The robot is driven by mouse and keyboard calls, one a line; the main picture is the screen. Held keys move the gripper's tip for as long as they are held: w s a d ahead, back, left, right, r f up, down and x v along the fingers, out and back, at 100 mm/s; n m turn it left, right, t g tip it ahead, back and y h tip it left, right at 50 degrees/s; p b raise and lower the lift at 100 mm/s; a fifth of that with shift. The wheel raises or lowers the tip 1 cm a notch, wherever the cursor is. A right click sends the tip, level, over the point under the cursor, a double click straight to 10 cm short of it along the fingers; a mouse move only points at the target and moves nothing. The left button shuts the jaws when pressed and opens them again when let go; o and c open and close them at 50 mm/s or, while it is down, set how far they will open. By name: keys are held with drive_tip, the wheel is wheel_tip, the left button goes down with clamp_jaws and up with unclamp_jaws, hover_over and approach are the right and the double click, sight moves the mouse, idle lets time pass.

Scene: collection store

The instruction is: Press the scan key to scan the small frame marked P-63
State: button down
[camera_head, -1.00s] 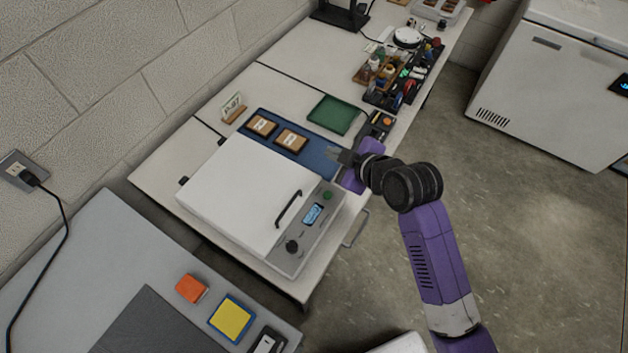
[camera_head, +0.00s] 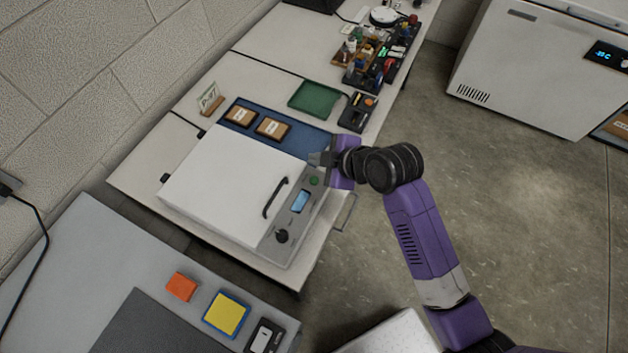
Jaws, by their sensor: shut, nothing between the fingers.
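Two small wooden frames with pale labels, a left one (camera_head: 240,117) and a right one (camera_head: 271,128), lie on a blue mat (camera_head: 300,141). The labels are too small to read, so I cannot tell which is P-63. A white-lidded machine (camera_head: 225,185) stands in front, lid down. Its grey panel carries a green button (camera_head: 314,181), a lit display (camera_head: 300,201) and a black knob (camera_head: 282,236). A dark device with an orange button (camera_head: 358,112) stands beyond the mat. No scan key label is readable. My gripper (camera_head: 316,158) is shut and empty, just beyond the green button.
A green tray (camera_head: 314,99) and a card stand (camera_head: 210,99) are on the bench. Bottles and dark racks (camera_head: 380,60) crowd its far end. On the grey table are an orange block (camera_head: 181,286) and a yellow-topped blue item (camera_head: 227,314). The floor at right is open.

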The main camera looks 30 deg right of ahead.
drive_tip(key=b, duration=0.4)
hover_over(317, 182)
wheel_tip(317, 182, down, 5)
drive_tip(key=shift+f+b, duration=0.8)
drive_tip(key=shift+f, duration=0.3)
idle(0.9)
drive_tip(key=shift+f, duration=0.45)
